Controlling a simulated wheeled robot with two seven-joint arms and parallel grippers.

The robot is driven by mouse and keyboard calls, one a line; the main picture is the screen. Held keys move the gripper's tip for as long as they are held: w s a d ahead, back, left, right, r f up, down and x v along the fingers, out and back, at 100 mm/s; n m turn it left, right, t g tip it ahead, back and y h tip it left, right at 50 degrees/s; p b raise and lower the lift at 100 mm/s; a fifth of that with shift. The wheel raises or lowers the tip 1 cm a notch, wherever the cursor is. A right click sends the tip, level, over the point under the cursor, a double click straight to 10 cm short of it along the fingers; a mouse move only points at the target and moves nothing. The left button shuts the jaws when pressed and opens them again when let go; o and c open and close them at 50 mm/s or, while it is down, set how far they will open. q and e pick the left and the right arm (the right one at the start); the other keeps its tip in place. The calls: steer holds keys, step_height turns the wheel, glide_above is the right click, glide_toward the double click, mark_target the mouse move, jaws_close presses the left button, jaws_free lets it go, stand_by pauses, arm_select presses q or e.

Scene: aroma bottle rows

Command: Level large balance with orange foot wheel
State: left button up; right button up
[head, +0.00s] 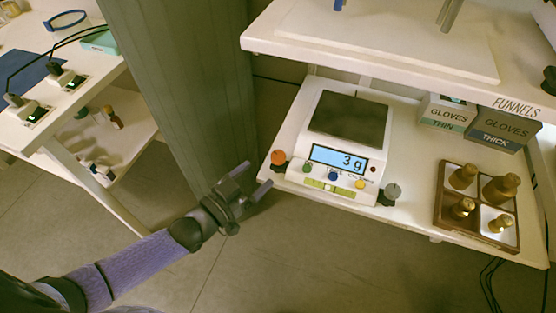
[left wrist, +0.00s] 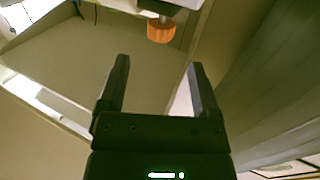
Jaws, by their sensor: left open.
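The large balance (head: 343,140) stands on the lower shelf at the right, its display reading 3 g. The orange foot wheel (head: 278,157) is at its front left corner; it also shows at the top of the left wrist view (left wrist: 161,31). A grey foot wheel (head: 392,191) is at the front right corner. A green level strip (head: 329,187) lies on the balance's front; its bubble is too small to read. My left gripper (head: 258,178) is open and empty, just in front of and below the orange wheel, apart from it. My right gripper is not in view.
A wooden tray (head: 440,219) with several brown bottles sits right of the balance, with glove boxes (head: 500,128) behind. An upper shelf (head: 390,62) overhangs the back. A green-grey panel (head: 187,90) stands close left of my gripper.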

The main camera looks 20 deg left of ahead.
mark_target(279, 155)
arm_select(q)
steer(key=b+x, duration=0.2)
steer(key=x, duration=0.5)
steer(key=shift+f, duration=0.1)
steer(key=shift+w+d, duration=0.2)
steer(key=shift+w, duration=0.15)
jaws_close()
steer(key=n+y+p, duration=0.1)
steer(key=y, duration=0.1)
steer(key=r+n+t+y+p, duration=0.1)
steer(key=y+p, duration=0.1)
steer(key=shift+n, duration=0.4)
steer(key=shift+f+n+t+y+p, duration=0.2)
steer(key=shift+n+t+y+p, duration=0.3)
steer(key=shift+y, duration=0.7)
steer(key=shift+f+n+y, duration=0.15)
steer(key=shift+n+y, duration=0.15)
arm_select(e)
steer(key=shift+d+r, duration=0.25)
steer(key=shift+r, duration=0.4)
